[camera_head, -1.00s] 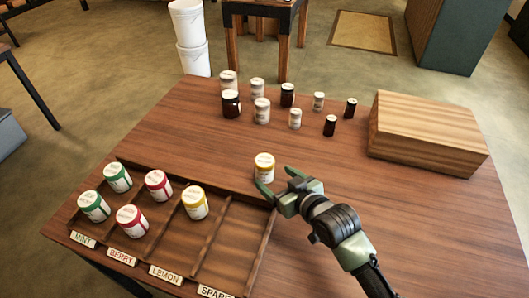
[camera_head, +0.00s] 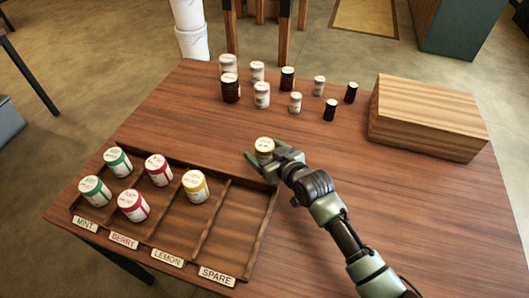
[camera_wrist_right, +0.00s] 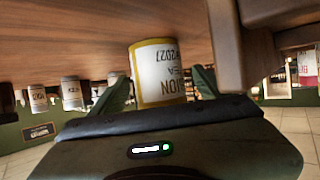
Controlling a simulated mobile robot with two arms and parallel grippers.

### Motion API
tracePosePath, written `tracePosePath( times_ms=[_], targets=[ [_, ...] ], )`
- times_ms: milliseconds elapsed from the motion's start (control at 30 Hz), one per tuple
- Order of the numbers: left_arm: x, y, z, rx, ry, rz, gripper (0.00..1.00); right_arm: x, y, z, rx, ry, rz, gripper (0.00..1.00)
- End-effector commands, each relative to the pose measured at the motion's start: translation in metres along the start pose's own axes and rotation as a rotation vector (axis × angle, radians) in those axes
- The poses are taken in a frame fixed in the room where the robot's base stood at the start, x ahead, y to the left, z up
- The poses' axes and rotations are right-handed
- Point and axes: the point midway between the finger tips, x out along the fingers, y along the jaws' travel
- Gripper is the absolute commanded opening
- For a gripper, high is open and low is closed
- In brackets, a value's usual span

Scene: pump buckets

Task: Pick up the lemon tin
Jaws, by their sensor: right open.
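A lemon tin with a yellow band and white label (camera_head: 264,147) stands on the table just behind the tray's back edge. My right gripper (camera_head: 262,161) is open with its green fingers around the tin's near side. In the right wrist view the same lemon tin (camera_wrist_right: 158,72) sits between the two open fingers, its label upside down; a gap shows beside the fingers. Another yellow-banded tin (camera_head: 195,187) stands in the tray's LEMON compartment. The left gripper is not in view.
The wooden tray (camera_head: 237,273) holds green tins under MINT and red tins under BERRY; SPARE is empty. Several jars (camera_head: 262,95) stand at the back of the table. A wooden box (camera_head: 425,115) stands at the right.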

Motion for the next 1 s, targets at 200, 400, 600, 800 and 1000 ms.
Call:
tracePosePath(
  times_ms=[200,400,600,800,1000],
  targets=[
    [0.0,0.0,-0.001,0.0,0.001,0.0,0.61,0.0,0.0,0.0,0.0,0.0,0.0,0.41],
    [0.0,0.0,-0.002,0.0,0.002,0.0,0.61,-0.001,0.0,0.0,0.0,0.001,0.001,0.05],
    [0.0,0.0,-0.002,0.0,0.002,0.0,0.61,-0.001,0.0,-0.002,0.0,0.001,0.001,0.05],
    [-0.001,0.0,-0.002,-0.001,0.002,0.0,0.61,-0.007,0.001,-0.017,0.0,0.004,0.0,0.05],
    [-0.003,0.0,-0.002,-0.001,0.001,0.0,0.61,-0.023,0.0,-0.057,-0.002,0.009,0.001,0.05]
  ],
)
